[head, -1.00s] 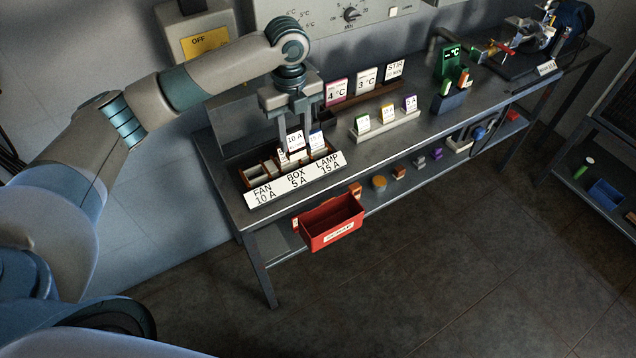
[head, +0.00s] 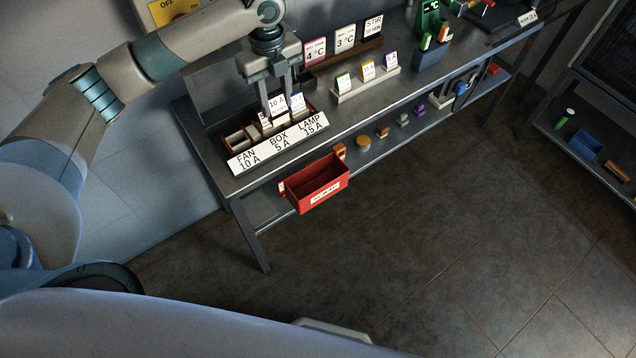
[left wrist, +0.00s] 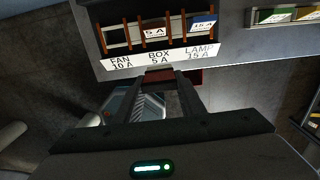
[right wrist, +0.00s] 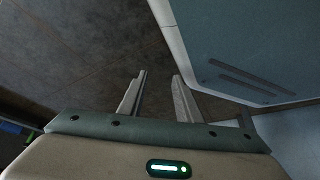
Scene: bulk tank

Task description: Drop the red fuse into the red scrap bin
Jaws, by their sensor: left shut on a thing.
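My left gripper (head: 278,112) is above the fuse block (head: 279,144) on the bench, shut on the red fuse. The fuse shows as a dark red piece between the fingertips in the left wrist view (left wrist: 160,75). In the head view a white 10 A label (head: 277,101) shows between the fingers. The red scrap bin (head: 318,194) hangs at the bench's front edge, below and right of the block, with its top open. My right gripper (right wrist: 158,98) is open and empty in the right wrist view and out of the head view.
In the block, the FAN slot (left wrist: 117,36) looks empty; a 5 A fuse (left wrist: 154,32) and a blue 15 A fuse (left wrist: 202,24) sit in the others. A white rack (head: 366,85) of labelled fuses stands to the right. Small parts lie on the lower shelf. The floor in front is clear.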

